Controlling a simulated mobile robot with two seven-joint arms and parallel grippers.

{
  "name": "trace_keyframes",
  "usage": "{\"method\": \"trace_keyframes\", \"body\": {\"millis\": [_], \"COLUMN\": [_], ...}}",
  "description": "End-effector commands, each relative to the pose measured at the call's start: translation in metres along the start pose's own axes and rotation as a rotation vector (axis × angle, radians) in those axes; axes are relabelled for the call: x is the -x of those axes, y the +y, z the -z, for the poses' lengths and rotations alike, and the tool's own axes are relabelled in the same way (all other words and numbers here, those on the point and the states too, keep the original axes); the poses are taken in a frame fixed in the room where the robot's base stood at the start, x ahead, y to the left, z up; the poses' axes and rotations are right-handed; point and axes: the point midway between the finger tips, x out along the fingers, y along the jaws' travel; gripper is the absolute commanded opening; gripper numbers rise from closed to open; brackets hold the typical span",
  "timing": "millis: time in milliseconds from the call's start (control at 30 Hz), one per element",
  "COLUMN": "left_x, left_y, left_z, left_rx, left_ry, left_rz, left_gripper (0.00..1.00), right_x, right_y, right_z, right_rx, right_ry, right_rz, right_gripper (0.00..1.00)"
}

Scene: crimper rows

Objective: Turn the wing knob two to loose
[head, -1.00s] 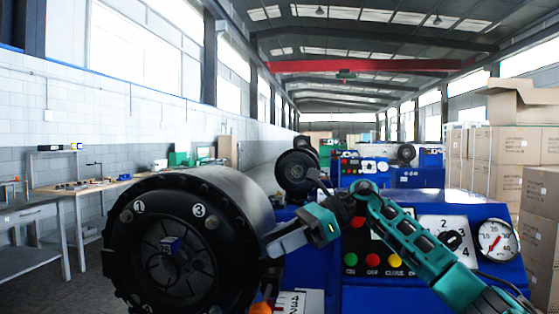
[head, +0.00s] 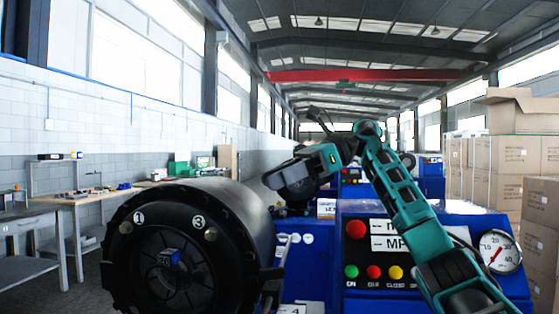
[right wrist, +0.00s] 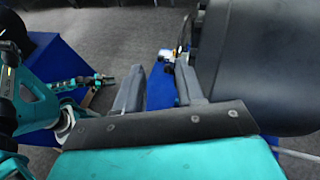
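The black round crimper head (head: 180,285) faces me at the lower left of the head view, with white marks 1 and 3 and a small bolt-like knob by each. I cannot make out a wing knob marked 2; my right arm covers most of a white plate (head: 460,233) on the blue panel. My right gripper (head: 270,181) is raised above and right of the crimper head, pointing left, apart from it. In the right wrist view the right gripper (right wrist: 160,68) has its two grey fingers apart with nothing between them. My left gripper is not clearly seen.
The blue control panel (head: 350,302) has red, green and yellow buttons and a round gauge (head: 498,252). A workbench (head: 85,193) stands at the left. Stacked cartons (head: 500,158) stand at the right. More crimpers stand behind. Air above the crimper head is free.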

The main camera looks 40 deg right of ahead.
Motion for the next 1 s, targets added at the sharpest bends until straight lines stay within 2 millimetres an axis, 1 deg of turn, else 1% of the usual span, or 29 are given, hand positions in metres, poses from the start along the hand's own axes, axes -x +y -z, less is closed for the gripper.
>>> {"method": "trace_keyframes", "body": {"millis": [33, 100, 300, 667, 867, 967, 1000], "left_x": [0.000, 0.000, 0.000, -0.001, -0.001, -0.003, -0.004], "left_y": [0.000, 0.000, 0.000, -0.001, -0.001, -0.001, -0.001], "left_z": [0.000, 0.001, 0.002, 0.003, 0.003, 0.001, -0.001], "left_rx": [0.000, 0.000, -0.001, -0.001, -0.001, -0.001, -0.001], "left_ry": [0.001, 0.001, 0.003, 0.006, 0.006, 0.005, 0.005], "left_rz": [0.000, 0.000, 0.000, 0.001, 0.001, 0.001, 0.001], "left_gripper": [0.47, 0.47, 0.47, 0.47, 0.47, 0.47, 0.47], "right_x": [0.003, 0.005, 0.011, 0.012, 0.011, 0.001, -0.007], "right_y": [0.001, 0.000, 0.000, 0.000, 0.000, 0.002, 0.002], "right_z": [-0.007, -0.014, -0.026, -0.029, -0.029, -0.029, -0.028], "right_rx": [0.003, 0.001, 0.001, -0.001, -0.004, -0.041, -0.073], "right_ry": [-0.001, -0.002, 0.000, 0.002, 0.004, 0.039, 0.068], "right_rz": [0.000, 0.000, 0.000, 0.000, -0.001, -0.005, -0.006], "right_gripper": [0.38, 0.38, 0.38, 0.38, 0.56, 0.66, 0.70]}}
